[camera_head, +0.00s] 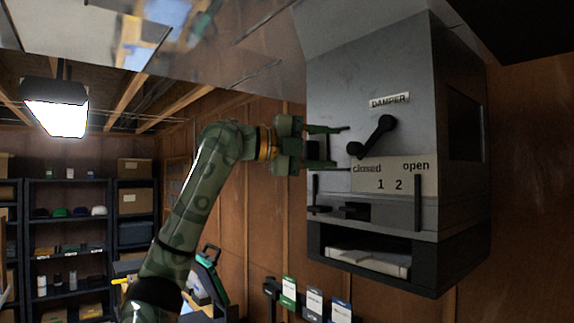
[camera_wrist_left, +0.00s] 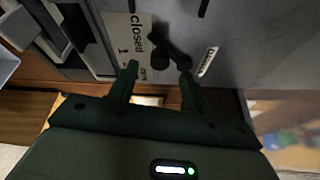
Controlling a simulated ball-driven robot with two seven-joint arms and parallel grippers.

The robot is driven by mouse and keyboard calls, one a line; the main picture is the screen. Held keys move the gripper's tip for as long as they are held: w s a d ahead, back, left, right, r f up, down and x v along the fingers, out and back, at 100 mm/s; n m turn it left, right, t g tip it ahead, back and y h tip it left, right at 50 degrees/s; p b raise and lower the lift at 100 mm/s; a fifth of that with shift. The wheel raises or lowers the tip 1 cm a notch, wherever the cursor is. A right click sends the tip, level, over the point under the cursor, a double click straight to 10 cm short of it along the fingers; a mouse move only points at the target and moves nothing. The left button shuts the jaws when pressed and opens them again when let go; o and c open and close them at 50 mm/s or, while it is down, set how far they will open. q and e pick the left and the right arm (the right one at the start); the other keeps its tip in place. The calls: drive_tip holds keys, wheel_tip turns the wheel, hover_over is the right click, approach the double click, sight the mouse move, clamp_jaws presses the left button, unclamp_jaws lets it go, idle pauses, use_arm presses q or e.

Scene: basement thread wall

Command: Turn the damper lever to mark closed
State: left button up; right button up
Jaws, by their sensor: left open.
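The damper lever (camera_head: 372,136) is a dark bar on the front of a grey metal box (camera_head: 345,90). It slants from an upper-right round end down to a knob at lower left, just above the word "closed" on the pale scale plate (camera_head: 397,176). The plate reads closed, 1, 2, open. My left gripper (camera_head: 338,146) is open just left of the knob, its fingers one above the other. In the left wrist view, the lever (camera_wrist_left: 170,45) shows just past and between the open fingertips (camera_wrist_left: 159,72); I cannot tell if they touch it. My right gripper is out of view.
A DAMPER label (camera_head: 389,100) sits above the lever. Dark upright bars and a slot with pale contents (camera_head: 368,262) are below. Tagged items (camera_head: 314,303) hang on the wooden wall beneath. Shelves (camera_head: 70,240) stand at far left.

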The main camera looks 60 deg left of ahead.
use_arm(q)
drive_tip(key=s+a+b, duration=0.1)
drive_tip(key=s+b, duration=0.2)
drive_tip(key=s, duration=0.6)
drive_tip(key=shift+s+a+r, duration=0.15)
drive_tip(key=shift+s+a, duration=0.1)
drive_tip(key=shift+s, duration=0.1)
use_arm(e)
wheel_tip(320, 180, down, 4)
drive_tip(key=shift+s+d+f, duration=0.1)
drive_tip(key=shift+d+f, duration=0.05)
